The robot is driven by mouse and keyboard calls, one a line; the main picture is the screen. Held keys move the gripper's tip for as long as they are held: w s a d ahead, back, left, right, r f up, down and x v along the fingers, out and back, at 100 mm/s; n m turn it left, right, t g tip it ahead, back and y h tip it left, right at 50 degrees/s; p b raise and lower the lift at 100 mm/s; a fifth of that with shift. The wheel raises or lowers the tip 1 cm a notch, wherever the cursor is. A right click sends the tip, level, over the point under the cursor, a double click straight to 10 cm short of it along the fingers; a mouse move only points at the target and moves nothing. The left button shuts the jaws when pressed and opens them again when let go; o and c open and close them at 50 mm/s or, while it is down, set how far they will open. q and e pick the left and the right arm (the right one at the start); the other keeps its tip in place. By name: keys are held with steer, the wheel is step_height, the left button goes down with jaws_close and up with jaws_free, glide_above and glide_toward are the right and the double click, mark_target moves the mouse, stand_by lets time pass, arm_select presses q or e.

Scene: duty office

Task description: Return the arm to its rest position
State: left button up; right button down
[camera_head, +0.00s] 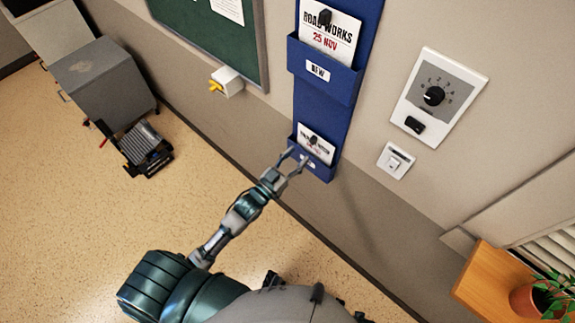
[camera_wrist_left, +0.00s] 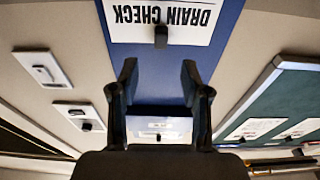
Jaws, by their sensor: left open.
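My left arm reaches up from the bottom of the head view. Its gripper (camera_head: 297,157) is open and empty, in front of the lower pocket (camera_head: 322,172) of the blue wall rack (camera_head: 318,110). A white card (camera_head: 318,146) with a dark clip stands in that pocket. In the left wrist view the open fingers (camera_wrist_left: 160,72) stand apart, with the blue rack behind them. An upside-down card reading "DRAIN CHECK" (camera_wrist_left: 190,28) with a dark clip (camera_wrist_left: 161,38) shows beyond the fingertips, apart from them. My right gripper is not in view.
The upper pocket, labelled "NEW" (camera_head: 318,70), holds a "ROAD WORKS 25 NOV" card (camera_head: 330,42). A dial panel (camera_head: 455,80) and a switch (camera_head: 396,161) are to the right. A green board (camera_head: 205,35) hangs left. A wooden surface (camera_head: 478,285) with a potted plant (camera_head: 525,300) is lower right.

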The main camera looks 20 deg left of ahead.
arm_select(q)
steer(key=r+v, duration=0.1)
steer(key=v, duration=0.4)
steer(key=s+a+f+n+g+y, duration=0.15)
steer(key=f+g, duration=0.25)
steer(key=f, duration=1)
steer(key=s+a+f+g+y, duration=0.2)
steer(key=s+f+g+y, duration=0.1)
steer(key=f, duration=1.1)
steer(key=s+f+g+y, duration=0.2)
steer(key=s+f+g, duration=0.8)
steer(key=s+f, duration=1.1)
steer(key=s+d, duration=0.1)
steer(key=s, duration=0.2)
steer(key=shift+f, duration=0.35)
